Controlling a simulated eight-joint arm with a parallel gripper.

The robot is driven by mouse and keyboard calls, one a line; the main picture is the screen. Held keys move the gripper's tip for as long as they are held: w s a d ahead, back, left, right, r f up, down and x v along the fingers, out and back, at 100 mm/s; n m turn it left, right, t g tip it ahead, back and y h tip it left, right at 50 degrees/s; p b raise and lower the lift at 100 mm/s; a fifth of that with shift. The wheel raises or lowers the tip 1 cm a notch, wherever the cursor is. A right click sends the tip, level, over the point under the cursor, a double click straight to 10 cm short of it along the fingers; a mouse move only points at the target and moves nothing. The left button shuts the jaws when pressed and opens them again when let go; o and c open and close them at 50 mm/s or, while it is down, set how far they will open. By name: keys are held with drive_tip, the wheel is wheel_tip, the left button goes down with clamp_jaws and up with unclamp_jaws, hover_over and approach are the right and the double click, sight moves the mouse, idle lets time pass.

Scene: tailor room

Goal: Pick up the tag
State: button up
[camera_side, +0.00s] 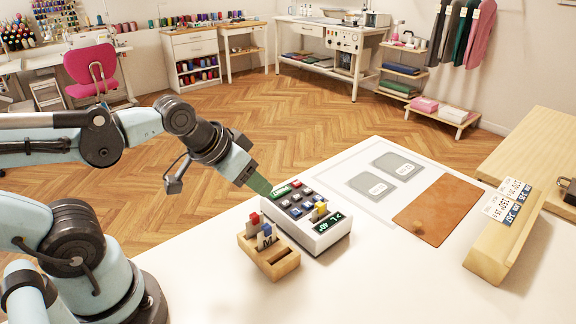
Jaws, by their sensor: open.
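White-and-blue printed tags (507,200) lie on the sloped top of a long wooden block at the right; which tag is meant I cannot tell. Small white labels also show on two grey rectangles, one at the back (397,167) and one nearer (373,187), on the pale mat. My gripper (260,185) is at the left, with a green end pointing down right, just behind the white keyed device. It is open, and I see nothing held in it. It is well apart from the tags on the block.
The white device (318,243) with coloured keys stands at the table's middle. A wooden holder (285,267) with red, blue and M-marked pieces stands before it. A brown leather sheet (452,205) lies right of the mat (347,160). The front table area (390,285) is clear.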

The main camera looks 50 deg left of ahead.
drive_tip(key=shift+w, duration=0.1)
drive_tip(key=shift+w+d+r, duration=0.15)
drive_tip(key=shift+w+r, duration=0.05)
drive_tip(key=shift+r, duration=0.1)
drive_tip(key=w+d+r+g, duration=0.2)
drive_tip(key=w+r+g, duration=0.1)
drive_tip(key=w+r, duration=0.15)
drive_tip(key=g, duration=0.4)
approach(320, 204)
drive_tip(key=shift+w+a+f, duration=0.1)
drive_tip(key=shift+w+f, duration=0.05)
drive_tip(key=shift+f, duration=4.3)
clamp_jaws()
